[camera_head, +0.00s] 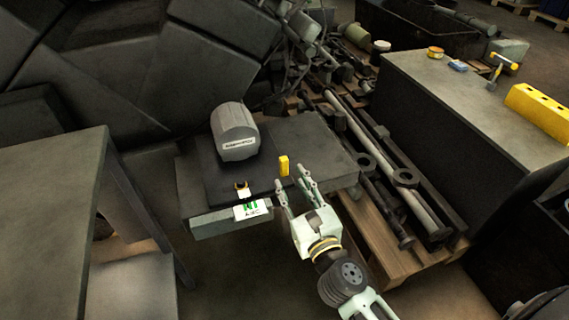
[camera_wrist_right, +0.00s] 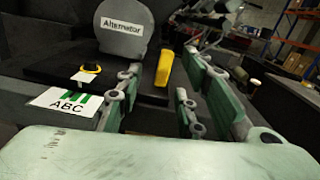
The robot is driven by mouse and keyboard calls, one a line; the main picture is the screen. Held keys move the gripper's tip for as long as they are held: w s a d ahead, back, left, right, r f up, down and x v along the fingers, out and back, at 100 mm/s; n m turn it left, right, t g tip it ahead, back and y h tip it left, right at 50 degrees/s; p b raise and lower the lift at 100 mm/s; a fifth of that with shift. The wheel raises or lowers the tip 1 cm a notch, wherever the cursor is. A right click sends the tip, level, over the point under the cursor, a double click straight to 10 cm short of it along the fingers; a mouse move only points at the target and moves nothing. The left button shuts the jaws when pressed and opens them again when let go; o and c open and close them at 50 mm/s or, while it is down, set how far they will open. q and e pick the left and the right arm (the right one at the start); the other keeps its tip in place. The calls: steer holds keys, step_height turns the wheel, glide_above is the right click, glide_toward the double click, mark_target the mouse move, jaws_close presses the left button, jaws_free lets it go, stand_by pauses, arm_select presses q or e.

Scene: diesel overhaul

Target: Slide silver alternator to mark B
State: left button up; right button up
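The silver alternator (camera_head: 234,125) is a grey cylinder with a white label. It stands on a dark plate (camera_head: 218,180) on the workbench, and its labelled face shows in the wrist view (camera_wrist_right: 123,40). I cannot make out a separate mark B. My right gripper (camera_head: 295,180) is open and empty, in front of the bench and to the right of the card, apart from the alternator. My left gripper is not in view.
A yellow block (camera_head: 284,165) stands right of the alternator, beyond my right fingertips. A small black-and-yellow button-like part (camera_head: 242,188) sits behind the card. Pipes and rods (camera_head: 385,165) lie on a pallet at right.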

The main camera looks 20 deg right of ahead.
mark_target(285, 168)
steer(key=shift+m+h, duration=0.3)
steer(key=shift+m, duration=0.5)
steer(key=shift+w+d+f, duration=0.1)
steer(key=shift+w+f, duration=0.05)
steer(key=shift+w, duration=1.9)
steer(key=shift+w+d+f, duration=0.1)
steer(key=shift+w+f, duration=0.05)
steer(key=shift+w, duration=1.85)
steer(key=shift+c, duration=0.4)
